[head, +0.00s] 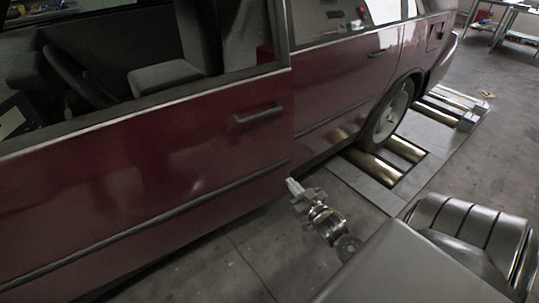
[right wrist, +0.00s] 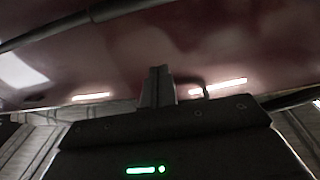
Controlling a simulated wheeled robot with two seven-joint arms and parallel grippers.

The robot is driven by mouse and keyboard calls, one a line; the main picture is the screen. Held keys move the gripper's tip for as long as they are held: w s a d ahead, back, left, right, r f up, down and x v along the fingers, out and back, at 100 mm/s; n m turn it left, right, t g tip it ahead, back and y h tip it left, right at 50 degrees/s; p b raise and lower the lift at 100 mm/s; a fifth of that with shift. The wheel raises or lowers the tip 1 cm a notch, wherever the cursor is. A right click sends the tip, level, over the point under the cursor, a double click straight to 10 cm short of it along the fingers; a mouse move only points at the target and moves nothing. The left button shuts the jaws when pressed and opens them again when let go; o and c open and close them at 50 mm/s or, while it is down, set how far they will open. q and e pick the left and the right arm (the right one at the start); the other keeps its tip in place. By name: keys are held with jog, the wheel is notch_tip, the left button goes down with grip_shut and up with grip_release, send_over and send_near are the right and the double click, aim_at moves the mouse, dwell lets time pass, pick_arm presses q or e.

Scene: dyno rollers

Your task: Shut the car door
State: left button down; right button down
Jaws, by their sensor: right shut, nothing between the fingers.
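The dark red car's front door (head: 150,185) fills the left of the head view, with its handle (head: 258,114) near its rear edge. Its trim strip does not line up with the strip on the rear door (head: 345,85), and the front door seems to stand slightly out from the body. My right gripper (head: 293,187) is shut and empty, near the lower rear corner of the front door. In the right wrist view its closed fingers (right wrist: 158,84) point towards the red door panel (right wrist: 170,60). I cannot tell whether they touch it. My left gripper is not in view.
The rear wheel (head: 388,112) stands by metal rollers (head: 375,165) set in a low grey platform (head: 420,165). A workbench (head: 500,22) stands at the far right. The concrete floor (head: 215,265) beside the car is clear.

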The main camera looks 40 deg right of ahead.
send_near(265, 154)
jog(key=w, duration=0.5)
jog(key=shift+d+r, duration=0.3)
jog(key=shift+w, duration=0.85)
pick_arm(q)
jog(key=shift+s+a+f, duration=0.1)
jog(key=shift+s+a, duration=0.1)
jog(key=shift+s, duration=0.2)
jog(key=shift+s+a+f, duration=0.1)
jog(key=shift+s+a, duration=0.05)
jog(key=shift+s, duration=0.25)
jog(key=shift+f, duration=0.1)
pick_arm(e)
jog(key=shift+w+d, duration=0.1)
jog(key=shift+w, duration=0.05)
